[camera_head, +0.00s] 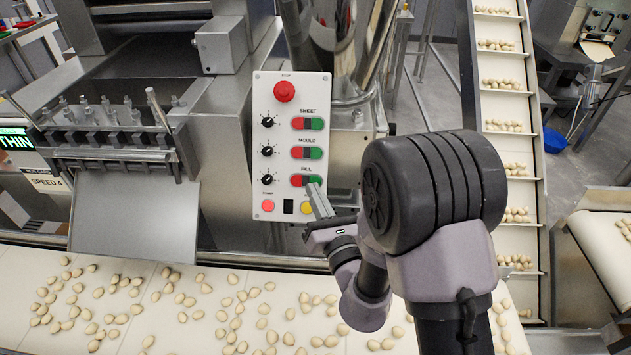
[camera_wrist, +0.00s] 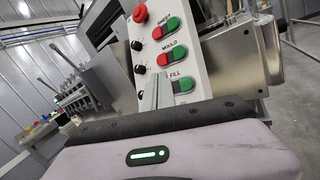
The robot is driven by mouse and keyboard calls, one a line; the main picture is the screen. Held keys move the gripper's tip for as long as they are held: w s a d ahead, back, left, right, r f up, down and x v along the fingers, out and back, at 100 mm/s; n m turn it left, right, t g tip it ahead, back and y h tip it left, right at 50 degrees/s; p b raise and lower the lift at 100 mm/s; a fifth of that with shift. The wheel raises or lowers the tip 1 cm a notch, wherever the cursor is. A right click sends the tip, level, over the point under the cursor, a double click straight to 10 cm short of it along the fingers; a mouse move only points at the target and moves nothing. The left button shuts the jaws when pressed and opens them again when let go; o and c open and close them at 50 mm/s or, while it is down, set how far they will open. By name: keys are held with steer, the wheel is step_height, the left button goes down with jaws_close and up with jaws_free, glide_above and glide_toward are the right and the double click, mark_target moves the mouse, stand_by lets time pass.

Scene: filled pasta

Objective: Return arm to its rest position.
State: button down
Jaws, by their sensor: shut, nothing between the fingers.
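My gripper (camera_head: 318,200) is shut and empty. In the head view its fingertips are close in front of the FILL row of the white control panel (camera_head: 259,142), near that row's green button (camera_head: 315,181). I cannot tell whether they touch it.
A conveyor belt (camera_head: 30,262) with many pasta pieces runs along the front. An inclined cleated conveyor (camera_head: 504,85) rises at the right. A steel machine (camera_head: 220,130) stands behind the panel. A blue bowl (camera_head: 554,140) is at the far right. The panel has a red STOP button (camera_head: 284,91).

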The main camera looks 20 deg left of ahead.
steer(key=s+a+r+n+g+y, duration=0.4)
steer(key=s+r+n+g+y, duration=0.3)
steer(key=r, duration=0.3)
steer(key=s+d+r+n+g+h, duration=0.1)
steer(key=s+d+n+g+h, duration=0.2)
steer(key=s+n, duration=0.45)
steer(key=s+d+r+n+g+h, duration=0.2)
steer(key=s+n+g, duration=0.4)
steer(key=s, duration=0.2)
steer(key=d+f+n+t+h, duration=0.2)
steer(key=d+h, duration=0.4)
steer(key=d, duration=0.6)
steer(key=d+f+n+t+h, duration=0.2)
steer(key=d+n+t+h, duration=0.2)
steer(key=d, duration=0.9)
steer(key=shift+t+h, duration=0.4)
steer(key=shift+h, duration=0.7)
